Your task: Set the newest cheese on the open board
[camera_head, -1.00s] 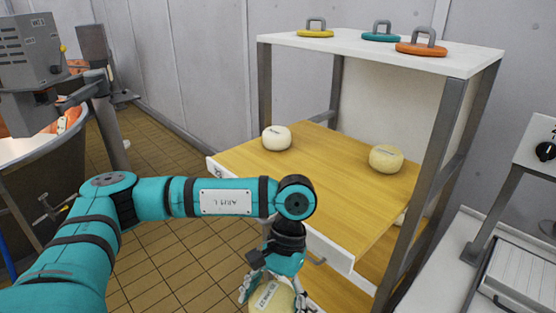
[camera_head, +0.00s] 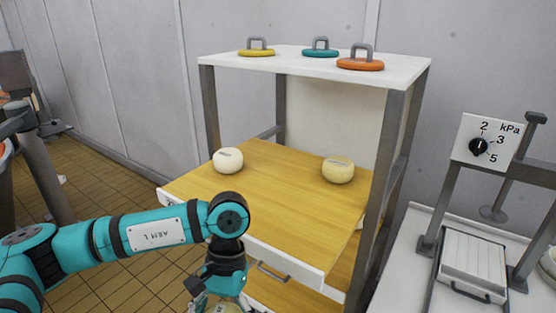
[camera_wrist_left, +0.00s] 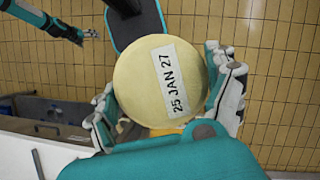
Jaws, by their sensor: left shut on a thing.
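My left gripper (camera_wrist_left: 170,105) is shut on a round pale-yellow cheese (camera_wrist_left: 140,85) with a label reading "25 JAN 27". In the head view the left gripper (camera_head: 222,300) hangs low at the bottom edge, in front of the shelf unit, and the cheese is mostly cut off there. The pulled-out wooden board (camera_head: 265,200) carries a whitish cheese (camera_head: 228,161) at its left and a yellower cheese (camera_head: 338,170) at its right. Their labels are too small to read. There is bare wood between and in front of them.
Yellow (camera_head: 257,53), teal (camera_head: 320,53) and orange (camera_head: 360,64) handled discs sit on the white top shelf (camera_head: 225,61). Grey posts flank the board. A lower wooden board (camera_head: 280,295) shows beneath. At right stands a kPa dial panel (camera_head: 484,145).

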